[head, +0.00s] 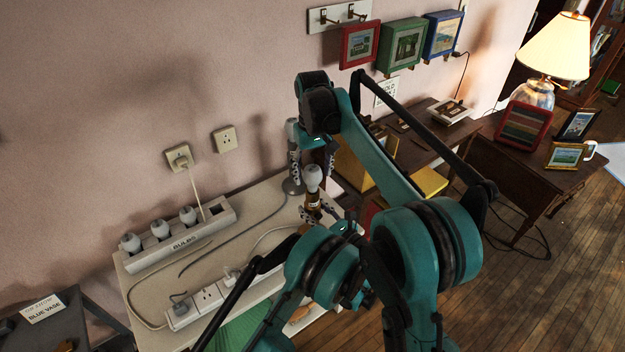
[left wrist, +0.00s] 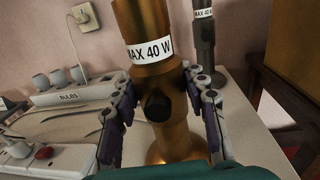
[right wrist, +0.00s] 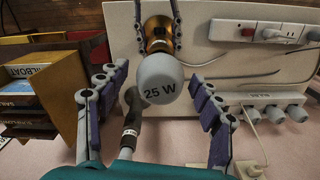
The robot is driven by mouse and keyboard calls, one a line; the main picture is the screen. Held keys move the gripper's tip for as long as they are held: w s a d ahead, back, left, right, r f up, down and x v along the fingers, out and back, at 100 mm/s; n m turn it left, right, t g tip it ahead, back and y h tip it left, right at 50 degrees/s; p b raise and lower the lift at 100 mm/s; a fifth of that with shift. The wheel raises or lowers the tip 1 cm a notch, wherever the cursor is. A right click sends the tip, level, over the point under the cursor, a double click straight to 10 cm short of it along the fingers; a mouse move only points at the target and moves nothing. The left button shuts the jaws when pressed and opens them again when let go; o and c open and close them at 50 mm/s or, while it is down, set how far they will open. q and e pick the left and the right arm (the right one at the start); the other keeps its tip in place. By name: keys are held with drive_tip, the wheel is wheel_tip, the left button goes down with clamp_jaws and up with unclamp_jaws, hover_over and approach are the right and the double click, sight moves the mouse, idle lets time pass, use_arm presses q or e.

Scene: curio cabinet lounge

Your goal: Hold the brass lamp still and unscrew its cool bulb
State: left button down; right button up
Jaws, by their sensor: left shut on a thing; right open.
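The brass lamp (left wrist: 150,22) stands upright on the table, with a white label reading MAX 40 W. My left gripper (left wrist: 165,105) is shut around its stem; these fingers also show in the right wrist view (right wrist: 157,28). A white bulb (right wrist: 158,78) marked 25 W sits in the top of the brass lamp (right wrist: 156,32). In the head view the bulb (head: 313,176) is above the lamp's collar (head: 313,203). My right gripper (right wrist: 160,100) is open over the bulb, one finger pair on either side, apart from it.
A grey lamp (left wrist: 203,40), also labelled MAX 40 W, stands close behind the brass one. The BULBS holder (head: 160,254) with several bulbs is at the table's back left. A power strip (head: 203,300) and cables lie in front. A yellow box (right wrist: 58,85) is beside the lamps.

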drive_tip(key=m, duration=0.6)
drive_tip(key=shift+m, duration=0.4)
drive_tip(key=m, duration=0.6)
drive_tip(key=shift+m, duration=0.4)
clamp_jaws()
drive_tip(key=n, duration=0.4)
drive_tip(key=shift+n, duration=0.3)
drive_tip(key=n, duration=0.9)
drive_tip(key=shift+n, duration=0.3)
drive_tip(key=n, duration=1.1)
drive_tip(key=shift+s+r, duration=0.1)
drive_tip(key=n, duration=0.4)
drive_tip(key=shift+a+n, duration=0.1)
drive_tip(key=shift+n, duration=0.3)
